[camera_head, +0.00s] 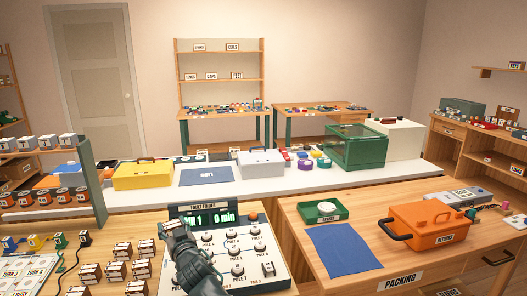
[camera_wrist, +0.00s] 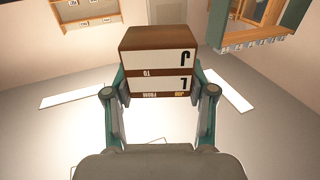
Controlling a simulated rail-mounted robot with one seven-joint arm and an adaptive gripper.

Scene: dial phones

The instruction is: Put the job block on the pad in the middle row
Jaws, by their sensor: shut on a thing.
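My gripper (camera_wrist: 160,108) is shut on the job block (camera_wrist: 158,65), a brown block with white label faces reading "JOB", "FROM", "TO" and large letters. The block is held between both fingers in the wrist view, with pale blurred surfaces behind it. In the head view my gripper (camera_head: 176,229) is at the left edge of the fault finder panel (camera_head: 245,262), in front of its display; the block is mostly hidden there. I cannot make out for certain which surface is the middle-row pad; a printed mat (camera_head: 25,272) with "TURN" labels lies at the lower left.
Several similar labelled blocks (camera_head: 117,270) stand on the wooden table left of my arm. Colored plugs (camera_head: 40,243) stand behind the mat. The packing table (camera_head: 365,258) at right holds a blue mat (camera_head: 344,250), green tray (camera_head: 321,212) and orange case (camera_head: 428,226).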

